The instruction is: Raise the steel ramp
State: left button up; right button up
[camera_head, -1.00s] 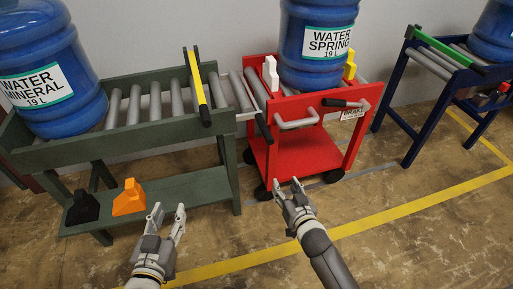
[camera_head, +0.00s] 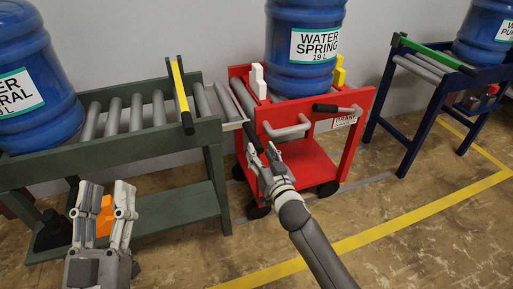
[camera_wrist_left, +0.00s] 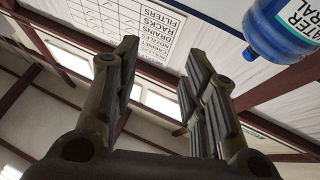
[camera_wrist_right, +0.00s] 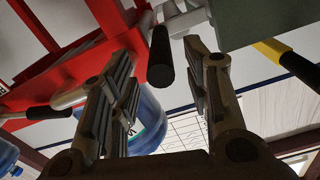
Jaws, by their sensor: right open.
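The steel ramp (camera_head: 229,111) lies between the green roller conveyor (camera_head: 150,138) and the red cart (camera_head: 300,160), roughly level. A black handle (camera_head: 252,137) hangs at its front, beside the cart. My right gripper (camera_head: 265,156) is open, with its fingertips just below and in front of this handle. In the right wrist view the black handle (camera_wrist_right: 160,58) shows between and beyond the open fingers; I cannot tell whether they touch it. My left gripper (camera_head: 104,190) is open and empty, fingers pointing up, in front of the green conveyor.
A blue "Water Spring" jug (camera_head: 305,45) stands on the cart and a "Water Mineral" jug (camera_head: 35,90) on the green conveyor. A yellow bar (camera_head: 179,85) crosses its rollers. An orange piece (camera_head: 106,214) is partly hidden behind my left gripper. A blue stand (camera_head: 410,105) is at right.

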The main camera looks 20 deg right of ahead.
aim_at(257, 145)
pick_arm(q)
jog(key=shift+s+a+r+t+h+b, duration=0.1)
jog(key=shift+s+r+t+h+b, duration=0.2)
jog(key=shift+s+r+t, duration=0.65)
jog(key=shift+s+a+r+t+h+b, duration=0.1)
jog(key=shift+s+r+t+h+b, duration=0.15)
jog(key=shift+s+r+t, duration=0.65)
pick_arm(e)
jog(key=shift+w, duration=2.1)
pick_arm(q)
jog(key=shift+w+r+g, duration=0.2)
jog(key=shift+g, duration=0.15)
pick_arm(e)
grip_shut()
